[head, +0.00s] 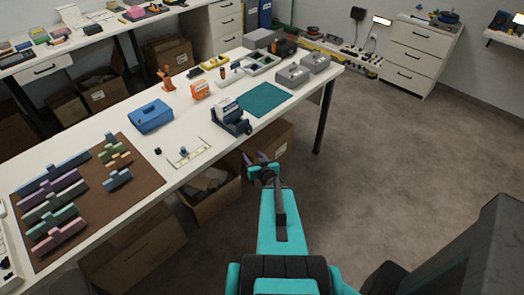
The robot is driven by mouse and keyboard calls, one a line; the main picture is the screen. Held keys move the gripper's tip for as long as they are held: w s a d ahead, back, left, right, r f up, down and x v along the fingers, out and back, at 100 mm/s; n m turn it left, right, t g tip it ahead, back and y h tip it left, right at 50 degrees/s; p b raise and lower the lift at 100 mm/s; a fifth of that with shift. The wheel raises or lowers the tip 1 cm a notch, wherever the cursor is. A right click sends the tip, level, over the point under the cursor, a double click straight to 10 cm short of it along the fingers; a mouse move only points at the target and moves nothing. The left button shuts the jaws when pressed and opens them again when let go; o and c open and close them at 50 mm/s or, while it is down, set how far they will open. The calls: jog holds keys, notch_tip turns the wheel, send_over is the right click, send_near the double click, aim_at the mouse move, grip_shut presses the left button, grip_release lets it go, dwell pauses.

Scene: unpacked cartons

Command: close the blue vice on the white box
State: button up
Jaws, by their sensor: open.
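The blue vice (234,124) stands on the white table near its front edge, in the middle of the head view. The white box (226,104) sits at the top of the vice, between its jaws as far as I can see; whether the jaws touch it I cannot tell. My gripper (262,158) is open and empty, in front of the table edge, below and to the right of the vice in the picture and apart from it. The vice's handle is too small to make out clearly.
A green mat (265,100) lies right of the vice. A blue case (151,116) and an orange box (200,89) stand behind and left. A brown mat (135,192) with stepped blocks lies at left. Open cartons (212,194) stand under the table. The floor at right is clear.

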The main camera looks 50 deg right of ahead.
jog(key=s+a+f+n+g+y, duration=0.25)
jog(key=a+f+g, duration=0.65)
jog(key=a+f, duration=1)
jog(key=s+a+n+g+y, duration=0.2)
jog(key=s+a+g, duration=0.2)
jog(key=s+a, duration=0.6)
jog(key=s+a+n+g+y, duration=0.2)
jog(key=s+a+g, duration=0.3)
jog(key=s+a, duration=0.5)
jog(key=a, duration=0.6)
jog(key=shift+a+f+n+g, duration=0.15)
jog(key=shift+a+n+g, duration=0.05)
jog(key=shift+n+g, duration=0.15)
jog(key=shift+w, duration=0.1)
jog(key=c, duration=0.4)
jog(key=shift+d, duration=0.15)
